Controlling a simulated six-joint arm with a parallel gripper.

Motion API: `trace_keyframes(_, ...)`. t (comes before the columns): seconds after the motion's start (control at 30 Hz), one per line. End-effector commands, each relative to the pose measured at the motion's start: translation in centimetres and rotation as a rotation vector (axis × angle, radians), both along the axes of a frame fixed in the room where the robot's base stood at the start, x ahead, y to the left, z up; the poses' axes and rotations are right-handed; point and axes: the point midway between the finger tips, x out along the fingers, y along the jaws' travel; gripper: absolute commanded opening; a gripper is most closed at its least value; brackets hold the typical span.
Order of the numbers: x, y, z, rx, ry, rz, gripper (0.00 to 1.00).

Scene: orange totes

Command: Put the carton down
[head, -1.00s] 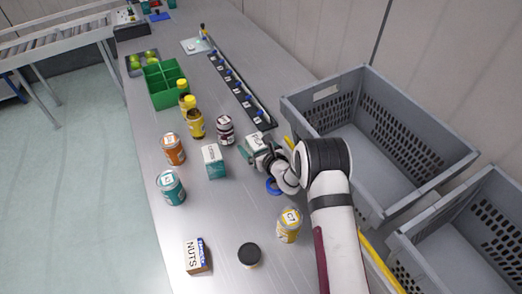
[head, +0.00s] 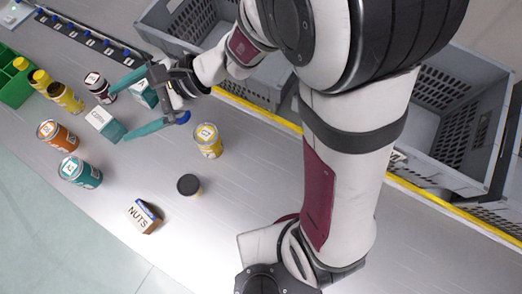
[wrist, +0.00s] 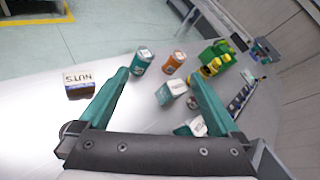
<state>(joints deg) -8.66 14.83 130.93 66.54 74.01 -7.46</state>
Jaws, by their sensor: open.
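A white-and-teal carton (head: 104,123) stands on the grey bench. It lies just beyond the fingertips, near the lower finger, in the head view, and it also shows in the wrist view (wrist: 171,94). A second white-and-teal carton (head: 145,95) is close by my gripper's upper finger, partly hidden by it; in the wrist view this carton (wrist: 190,127) shows beside the right finger. My gripper (head: 120,113) is open, its teal fingers spread wide with nothing held between them. The fingers also show in the wrist view (wrist: 159,76).
An orange can (head: 57,135), teal can (head: 80,172), dark jar (head: 99,87) and yellow bottles (head: 66,97) stand around the cartons. A yellow can (head: 207,140), black-lidded jar (head: 189,186) and nuts box (head: 144,216) are nearer. Grey totes (head: 187,24) stand beyond the yellow edge.

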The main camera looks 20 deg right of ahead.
Motion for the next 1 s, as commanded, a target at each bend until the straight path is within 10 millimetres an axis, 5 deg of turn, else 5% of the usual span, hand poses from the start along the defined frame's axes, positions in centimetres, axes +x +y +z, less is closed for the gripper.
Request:
trace_keyframes(0.03,-4.0,-2.1,1.3,-0.105,-0.092,0.136,0.99)
trace_keyframes(0.13,-11.5,-8.6,0.4,-0.415,-0.236,0.396,0.99)
trace_keyframes(0.23,-15.5,-15.3,-1.1,-0.709,-0.318,0.544,0.99)
trace_keyframes(0.37,-17.3,-20.4,-1.8,-0.933,-0.353,0.62,0.99)
trace_keyframes(1.0,-17.5,-21.4,-1.9,-0.976,-0.357,0.637,0.99)
